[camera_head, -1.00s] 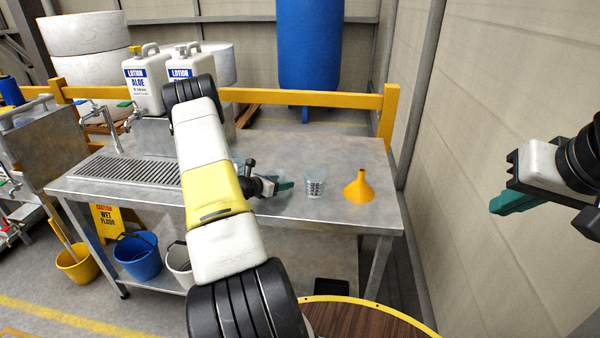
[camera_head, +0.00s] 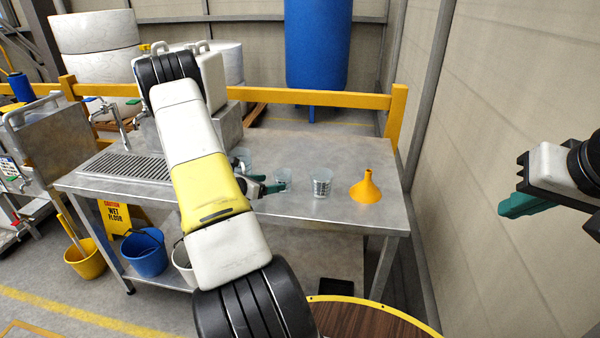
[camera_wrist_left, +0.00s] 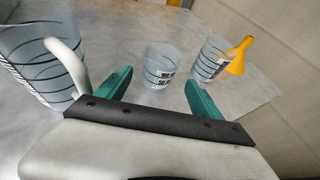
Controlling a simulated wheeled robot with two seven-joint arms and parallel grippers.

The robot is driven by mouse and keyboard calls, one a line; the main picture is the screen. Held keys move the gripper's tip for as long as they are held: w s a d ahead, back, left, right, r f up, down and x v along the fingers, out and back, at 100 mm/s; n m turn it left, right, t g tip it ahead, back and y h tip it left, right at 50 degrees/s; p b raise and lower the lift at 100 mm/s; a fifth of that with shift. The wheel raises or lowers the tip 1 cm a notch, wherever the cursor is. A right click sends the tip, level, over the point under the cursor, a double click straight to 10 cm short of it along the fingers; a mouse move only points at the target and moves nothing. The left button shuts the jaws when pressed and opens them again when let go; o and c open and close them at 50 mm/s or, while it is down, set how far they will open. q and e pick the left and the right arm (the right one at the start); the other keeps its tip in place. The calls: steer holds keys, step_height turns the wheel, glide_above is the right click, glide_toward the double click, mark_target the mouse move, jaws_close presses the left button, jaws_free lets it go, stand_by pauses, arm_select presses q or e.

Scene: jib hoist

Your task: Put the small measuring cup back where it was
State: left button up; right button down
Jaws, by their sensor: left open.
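The small measuring cup (camera_head: 283,177), clear with dark markings, stands upright on the metal table. In the left wrist view it (camera_wrist_left: 159,66) is ahead of and between the spread teal fingers, apparently free of them. My left gripper (camera_head: 272,188) is open, low over the table just left of the cup; its fingers also show in the left wrist view (camera_wrist_left: 158,88). My right gripper (camera_head: 522,203) hangs in the air at the far right, away from the table; its finger gap is not clear.
A taller measuring cup (camera_head: 321,183) and a yellow funnel (camera_head: 366,188) stand to the right. A large measuring jug (camera_wrist_left: 38,62) is close on the left, mostly hidden by my arm in the head view. The table front (camera_head: 330,212) is clear.

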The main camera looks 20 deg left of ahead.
arm_select(q)
steer(key=shift+v, duration=0.9)
steer(key=d+r+m+g+h, duration=0.35)
steer(key=d+r+m, duration=0.45)
steer(key=d+r, duration=0.5)
steer(key=s+d+r+m+g, duration=0.2)
steer(key=s+d+r+m, duration=0.25)
steer(key=d, duration=0.25)
steer(key=s+d+r+m+g, duration=0.2)
steer(key=s+d+r+m, duration=0.2)
steer(key=d+m, duration=0.25)
steer(key=s+d+r+m+y, duration=0.1)
steer(key=s+r+m+y, duration=0.1)
steer(key=s+r+m, duration=0.2)
steer(key=s+d+r+m+y, duration=0.2)
steer(key=s+r+m+y, duration=0.1)
steer(key=s+m, duration=0.7)
steer(key=shift+s+r+m+t, duration=0.35)
steer(key=shift+s+r+m, duration=0.1)
steer(key=shift+s, duration=1)
steer(key=shift+d, duration=0.15)
